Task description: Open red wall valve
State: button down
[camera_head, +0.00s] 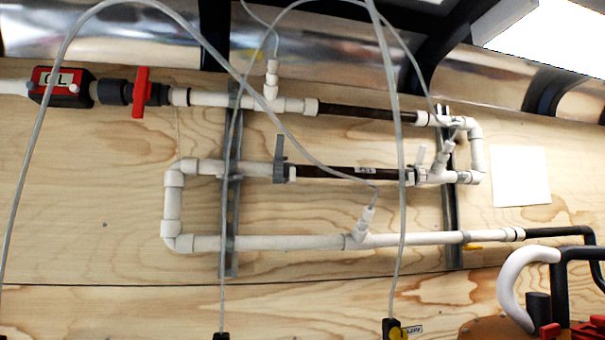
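The red wall valve (141,92) is at the upper left of the body camera view. Its red handle stands upright, crosswise to the white pipe run, beside a dark grey coupling (112,91). A red box with a display (62,87) sits on the same pipe to the left of the valve. Nothing touches the handle. My gripper is not in this view, so I cannot see whether it is open or shut.
White pipes (300,243) loop across a plywood wall (90,200) on metal brackets. Grey-handled valves (280,155) sit on the middle pipe. Thin clear tubes (400,200) hang in front. A black and red device (560,310) stands at lower right.

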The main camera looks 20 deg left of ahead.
aim_at(142, 86)
jog(key=u, duration=1.15)
jog(key=k, duration=0.9)
jog(key=u, duration=0.05)
jog(key=i, duration=0.9)
jog(key=z, duration=0.1)
